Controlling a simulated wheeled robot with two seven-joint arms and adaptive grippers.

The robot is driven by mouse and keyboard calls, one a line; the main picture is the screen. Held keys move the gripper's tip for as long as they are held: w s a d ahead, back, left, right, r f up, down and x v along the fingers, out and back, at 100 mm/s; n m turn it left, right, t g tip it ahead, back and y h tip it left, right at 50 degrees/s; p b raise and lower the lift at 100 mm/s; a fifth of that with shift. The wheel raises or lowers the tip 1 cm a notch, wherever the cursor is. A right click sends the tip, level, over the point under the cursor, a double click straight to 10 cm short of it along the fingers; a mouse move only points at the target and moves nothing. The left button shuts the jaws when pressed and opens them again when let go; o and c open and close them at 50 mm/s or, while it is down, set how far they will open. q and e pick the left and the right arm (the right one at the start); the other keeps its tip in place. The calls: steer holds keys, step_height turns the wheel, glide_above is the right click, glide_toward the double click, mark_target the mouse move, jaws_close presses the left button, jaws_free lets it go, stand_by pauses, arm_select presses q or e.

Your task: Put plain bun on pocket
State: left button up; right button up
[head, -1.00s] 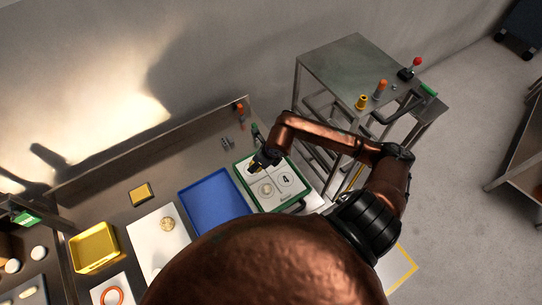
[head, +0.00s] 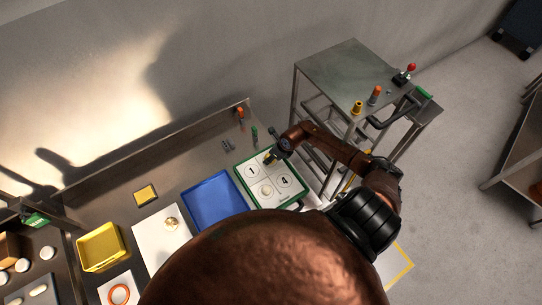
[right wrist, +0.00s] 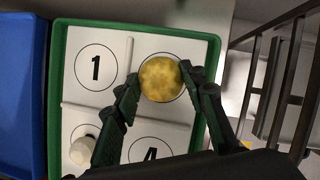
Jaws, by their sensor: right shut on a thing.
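A green-rimmed tray (head: 252,190) with white numbered pockets lies at the right end of the bench. It also fills much of the right wrist view (right wrist: 56,70). My right gripper (head: 270,159) is over its upper-right pocket, shut on a round yellowish bun (right wrist: 160,78). The fingers (right wrist: 160,80) are on either side of the bun, which covers the middle of that pocket's printed circle. I cannot tell whether the bun touches the pocket. Pockets 1 and 4 look empty. A small pale piece (right wrist: 83,150) is in the lower-left pocket. My left gripper is not in view.
A blue tray (head: 215,202) lies left of the green one. A white board (head: 158,248) holds a golden round piece (head: 171,224). A yellow tray (head: 98,247) stands further left. A metal cart (head: 350,72) is at the right.

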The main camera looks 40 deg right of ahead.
steer(key=shift+f, duration=0.3)
steer(key=o, duration=1.2)
steer(key=shift+c, duration=0.2)
steer(key=shift+d+r, duration=0.1)
steer(key=shift+r, duration=0.35)
steer(key=b+v, duration=0.2)
steer(key=v, duration=0.9)
steer(key=shift+s+b, duration=0.2)
steer(key=shift+b, duration=0.2)
